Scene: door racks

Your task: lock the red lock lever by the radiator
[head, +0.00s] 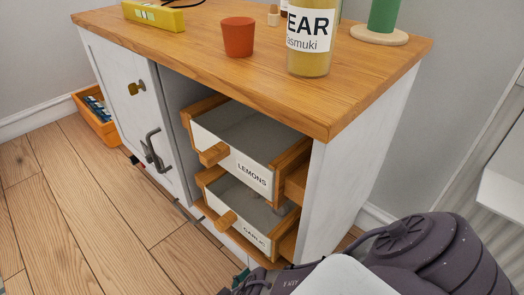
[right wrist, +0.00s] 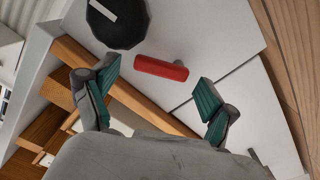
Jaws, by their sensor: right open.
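In the right wrist view, the red lock lever (right wrist: 161,68) is a short red bar with a grey stub beside it, against a white panel (right wrist: 220,35). It lies slightly tilted across the gap between the teal pads of my right gripper (right wrist: 157,73). The fingers are spread, one on each side of the lever. I cannot tell how far in front of it they are. In the head view my right arm (head: 400,260) fills the bottom right, and the lever does not show there. My left gripper is not in view.
A black round thing with a white strip (right wrist: 118,22) is close to the lever. The wooden-topped cabinet (head: 350,75) has the LEMONS drawer (head: 232,158) and GARLIC drawer (head: 238,215) pulled out. A red cup (head: 238,37) and a bottle (head: 310,45) stand on top.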

